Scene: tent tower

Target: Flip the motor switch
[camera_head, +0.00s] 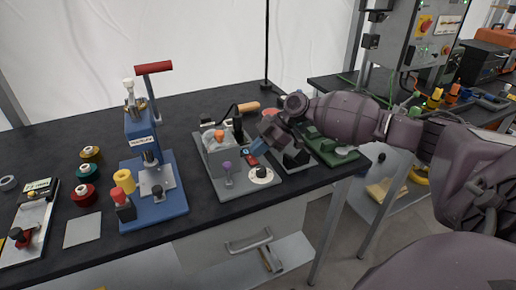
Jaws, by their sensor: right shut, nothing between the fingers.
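My right arm comes in from the right over the dark workbench (190,225). My right gripper (262,143) is shut and empty, pointing down and left over the right side of a grey machine (215,160). This machine has a purple knob, an orange knob and a white round dial (261,174) on its base. Small blue and red parts show close by the fingertips; whether the gripper touches them I cannot tell. I cannot make out for certain which part is the motor switch; the gripper hides part of this area. My left gripper is not in view.
A blue press (148,165) with a red handle stands left of the grey machine. Several thread spools and a grey plate (82,230) lie further left. A green-based device (335,152) sits under my right arm. A control box (418,35) stands at the back right.

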